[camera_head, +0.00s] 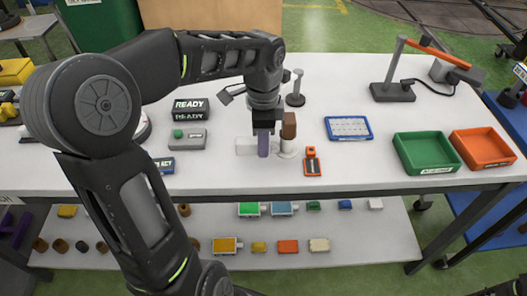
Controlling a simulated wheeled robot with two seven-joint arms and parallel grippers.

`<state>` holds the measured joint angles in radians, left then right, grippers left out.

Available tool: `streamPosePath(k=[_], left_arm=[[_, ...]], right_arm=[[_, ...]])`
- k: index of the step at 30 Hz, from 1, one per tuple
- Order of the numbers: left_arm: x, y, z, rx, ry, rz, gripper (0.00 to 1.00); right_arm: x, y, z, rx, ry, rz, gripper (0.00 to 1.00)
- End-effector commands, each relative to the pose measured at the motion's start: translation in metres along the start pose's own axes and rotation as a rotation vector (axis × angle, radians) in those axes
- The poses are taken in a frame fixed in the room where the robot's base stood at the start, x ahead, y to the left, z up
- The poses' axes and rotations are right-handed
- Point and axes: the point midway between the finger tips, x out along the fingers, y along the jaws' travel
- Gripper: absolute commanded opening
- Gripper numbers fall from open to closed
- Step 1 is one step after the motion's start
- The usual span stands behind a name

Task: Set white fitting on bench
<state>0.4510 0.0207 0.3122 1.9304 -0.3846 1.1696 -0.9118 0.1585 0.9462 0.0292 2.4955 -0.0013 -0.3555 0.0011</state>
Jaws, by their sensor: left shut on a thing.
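The white fitting (245,146) is a pale block low over the white bench (330,90), near its front middle. My left gripper (264,143) points straight down at it and is shut on it. A purple upright piece at the fingertips covers the middle of the fitting. I cannot tell whether the fitting touches the bench top.
A brown cylinder (289,126) on a white base stands close right of the gripper. An orange tool (312,162), blue tray (348,128), green bin (426,153) and orange bin (483,148) lie further right. A grey button box (178,139) stands left.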

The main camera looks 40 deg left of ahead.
Motion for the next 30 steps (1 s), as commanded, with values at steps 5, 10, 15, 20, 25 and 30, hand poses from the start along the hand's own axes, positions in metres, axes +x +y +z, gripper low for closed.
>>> streamPosePath(k=[5, 10, 15, 20, 25, 30], left_arm=[[0.001, -0.001, -0.001, 0.000, 0.001, -0.003, 0.00], [0.004, 0.000, 0.000, 0.000, 0.001, -0.001, 0.00], [0.025, 0.000, 0.000, 0.000, -0.001, 0.002, 0.00], [0.038, 0.000, 0.000, 0.001, 0.001, -0.001, 0.00], [0.038, 0.000, -0.001, 0.001, 0.001, -0.002, 0.00], [0.042, 0.000, -0.001, 0.001, 0.001, -0.002, 0.00]], right_arm=[[0.000, 0.000, 0.000, 0.000, 0.000, 0.000, 0.36], [0.000, 0.000, 0.000, 0.000, 0.000, 0.000, 0.36], [-0.001, 0.000, 0.000, 0.000, 0.000, 0.000, 0.36], [-0.001, -0.001, 0.000, 0.000, 0.000, 0.000, 0.36], [-0.001, 0.000, 0.000, 0.000, 0.000, 0.000, 0.36], [0.001, 0.001, 0.000, 0.000, 0.000, 0.000, 0.36]])
